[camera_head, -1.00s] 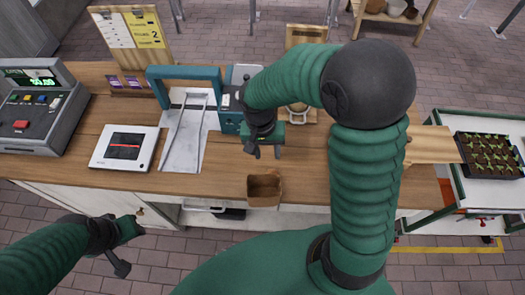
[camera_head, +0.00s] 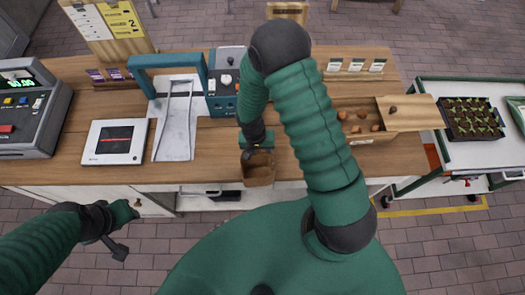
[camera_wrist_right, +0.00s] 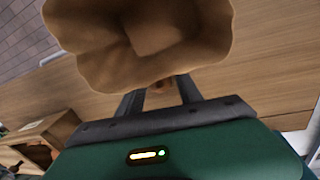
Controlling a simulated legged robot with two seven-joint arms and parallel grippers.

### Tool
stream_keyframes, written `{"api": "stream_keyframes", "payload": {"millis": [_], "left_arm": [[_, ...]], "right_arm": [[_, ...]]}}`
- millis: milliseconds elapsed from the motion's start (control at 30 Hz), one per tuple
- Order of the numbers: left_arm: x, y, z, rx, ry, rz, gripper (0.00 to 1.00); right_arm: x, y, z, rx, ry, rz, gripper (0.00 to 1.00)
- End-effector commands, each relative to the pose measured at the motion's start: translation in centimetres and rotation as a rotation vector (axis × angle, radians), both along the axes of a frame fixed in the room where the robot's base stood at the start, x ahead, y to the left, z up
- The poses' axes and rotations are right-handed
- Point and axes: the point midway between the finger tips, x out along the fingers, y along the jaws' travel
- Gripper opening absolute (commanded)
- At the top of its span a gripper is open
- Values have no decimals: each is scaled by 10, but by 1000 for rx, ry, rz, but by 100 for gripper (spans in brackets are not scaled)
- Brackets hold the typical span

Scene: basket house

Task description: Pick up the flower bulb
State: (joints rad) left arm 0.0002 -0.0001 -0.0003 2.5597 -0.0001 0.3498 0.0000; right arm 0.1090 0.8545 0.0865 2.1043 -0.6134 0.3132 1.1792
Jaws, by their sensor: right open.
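Several brown bulbs (camera_head: 376,127) lie in a wooden box at the right of the counter. My right gripper (camera_head: 258,153) is open, low over the brown paper bag (camera_head: 259,172) at the counter's front edge. In the right wrist view the bag (camera_wrist_right: 150,45) fills the top, past the spread fingers (camera_wrist_right: 160,98). A small brown patch shows between them; I cannot tell what it is. My left gripper (camera_head: 124,230) hangs in front of the counter at left, away from the bulbs; its opening is unclear.
A cash register (camera_head: 30,115), a flat scale (camera_head: 114,142) and a teal-framed device (camera_head: 178,115) stand on the counter's left half. A seedling tray (camera_head: 470,118) is on a cart at right. Bare wood lies between bag and bulb box.

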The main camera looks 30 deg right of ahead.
Motion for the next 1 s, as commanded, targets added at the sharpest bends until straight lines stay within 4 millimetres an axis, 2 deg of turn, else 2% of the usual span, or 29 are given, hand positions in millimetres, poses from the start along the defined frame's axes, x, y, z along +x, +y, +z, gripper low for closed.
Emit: {"api": "stream_keyframes", "payload": {"millis": [100, 300, 600, 633, 867, 1000], "left_arm": [[0, 0, 2, 0, 1, 0, 36], [0, 0, 1, 0, 1, -1, 36], [0, 0, 1, 0, 1, 0, 36], [0, 0, 1, 0, 1, 0, 36], [0, 0, 1, 0, 1, 0, 36], [0, 0, 0, 0, 1, 0, 36]], "right_arm": [[-1, -3, -11, 0, 1, -1, 42], [1, -3, -12, 0, 1, -2, 41], [0, -2, -12, -1, 0, -2, 2], [0, -2, -12, -1, 0, -1, 0], [0, -2, -11, -1, 0, -1, 0], [1, -2, -3, 0, -2, -1, 0]]}}
